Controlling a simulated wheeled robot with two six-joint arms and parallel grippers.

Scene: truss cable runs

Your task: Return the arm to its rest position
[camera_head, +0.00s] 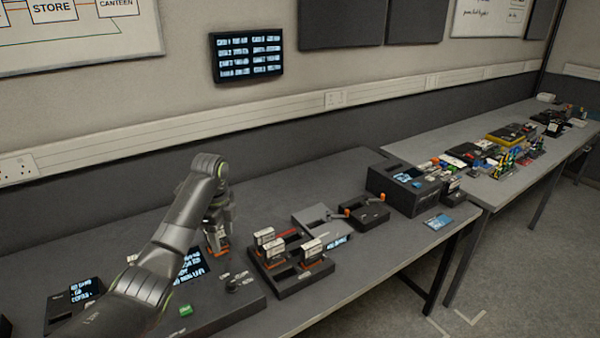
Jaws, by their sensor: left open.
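My left arm reaches in from the lower left over the near table (345,300). Its gripper (217,238) points down above the dark console with a lit screen (192,265). The jaws are open. A small orange-and-white block (223,255) stands on the console at or just below the fingertips; I cannot tell whether they touch it. The arm hides part of the console. My right gripper is not in view.
Right of the gripper stands a black rack (290,275) holding several white-and-orange modules. Behind it are a grey tray (318,222) and a black box with orange-tipped levers (365,213). A larger black case (405,190) stands farther right.

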